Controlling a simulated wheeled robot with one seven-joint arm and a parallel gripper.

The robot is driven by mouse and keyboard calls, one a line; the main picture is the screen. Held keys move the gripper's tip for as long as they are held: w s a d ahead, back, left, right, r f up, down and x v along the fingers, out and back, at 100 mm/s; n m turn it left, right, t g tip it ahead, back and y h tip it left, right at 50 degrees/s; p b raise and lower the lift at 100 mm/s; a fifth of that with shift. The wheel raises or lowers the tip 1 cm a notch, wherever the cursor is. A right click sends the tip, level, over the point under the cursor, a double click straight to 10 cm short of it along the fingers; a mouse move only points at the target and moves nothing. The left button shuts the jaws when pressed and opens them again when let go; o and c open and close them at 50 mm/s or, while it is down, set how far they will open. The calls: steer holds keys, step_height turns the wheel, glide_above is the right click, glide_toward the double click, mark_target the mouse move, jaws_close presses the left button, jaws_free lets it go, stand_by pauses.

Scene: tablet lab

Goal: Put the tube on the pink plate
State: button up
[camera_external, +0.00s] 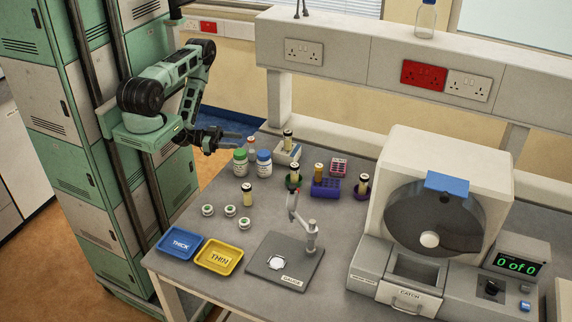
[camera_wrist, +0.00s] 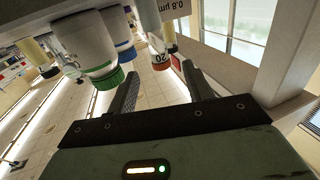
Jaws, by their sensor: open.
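My gripper (camera_external: 226,137) is open and empty, held level above the bench's back left edge. In the wrist view its two dark fingers are spread (camera_wrist: 160,85) with nothing between them. I cannot tell which is the task's tube. A small pink-red rack-like block (camera_external: 339,165) is at the back; I cannot make out a flat pink plate.
Bottles with a green cap (camera_external: 240,164), a blue cap (camera_external: 264,164) and an orange cap (camera_external: 251,146) stand near my gripper.

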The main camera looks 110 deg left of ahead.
mark_target(251, 142)
steer(key=p+x, duration=0.2)
steer(key=x, duration=0.4)
steer(key=shift+w+r, duration=0.1)
steer(key=shift+w+a, duration=0.15)
steer(key=shift+w, duration=0.35)
steer(key=c, duration=1.1)
